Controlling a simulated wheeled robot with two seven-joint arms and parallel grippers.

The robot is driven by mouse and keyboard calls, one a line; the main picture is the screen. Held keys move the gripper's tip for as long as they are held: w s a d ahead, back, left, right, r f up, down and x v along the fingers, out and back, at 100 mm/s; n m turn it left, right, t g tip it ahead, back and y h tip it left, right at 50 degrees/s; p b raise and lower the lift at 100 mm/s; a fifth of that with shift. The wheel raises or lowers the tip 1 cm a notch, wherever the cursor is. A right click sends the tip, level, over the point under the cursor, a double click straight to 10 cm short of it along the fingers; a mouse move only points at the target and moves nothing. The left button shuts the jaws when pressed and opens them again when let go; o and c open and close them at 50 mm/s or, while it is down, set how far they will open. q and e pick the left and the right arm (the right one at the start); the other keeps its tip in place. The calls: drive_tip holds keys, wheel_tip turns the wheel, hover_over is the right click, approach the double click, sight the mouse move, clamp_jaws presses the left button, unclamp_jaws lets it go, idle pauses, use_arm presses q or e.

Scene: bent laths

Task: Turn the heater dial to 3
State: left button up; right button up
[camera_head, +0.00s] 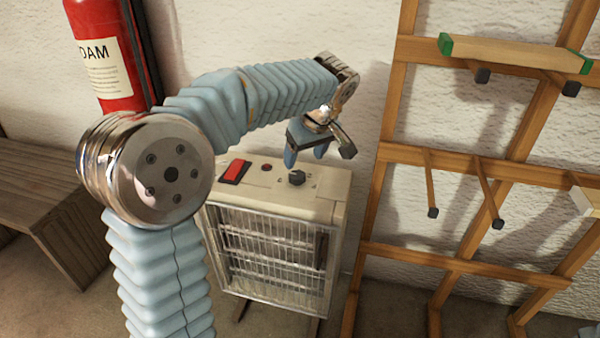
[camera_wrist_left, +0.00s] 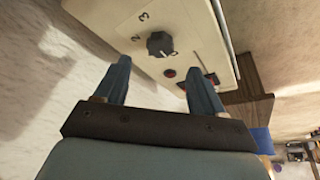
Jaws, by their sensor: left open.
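The heater (camera_head: 275,240) is a cream box with a wire grille, standing on the floor by the wall. Its dark dial (camera_head: 297,178) is on the top panel, right of a red switch (camera_head: 235,171) and a small red lamp (camera_head: 266,167). My left gripper (camera_head: 306,153) is open and empty, pointing down just above and behind the dial. In the left wrist view the dial (camera_wrist_left: 160,44) shows beyond the fingertips, roughly between them and apart from them. The printed 2 and 3 are readable beside it; the pointer's exact setting is hard to tell. My right gripper is not in view.
A wooden rack (camera_head: 460,160) with pegs stands close right of the heater and holds a green-ended bar (camera_head: 515,53). A red extinguisher (camera_head: 100,55) is on the wall at left, above a wooden bench (camera_head: 50,190). The heater top around the dial is clear.

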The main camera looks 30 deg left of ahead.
sight(297, 175)
use_arm(q)
drive_tip(key=x, duration=0.7)
drive_tip(key=shift+a+f+b, duration=0.1)
drive_tip(key=shift+f+b, duration=0.15)
drive_tip(key=shift+b, duration=0.1)
drive_tip(key=c, duration=1.1)
drive_tip(key=shift+o, duration=0.2)
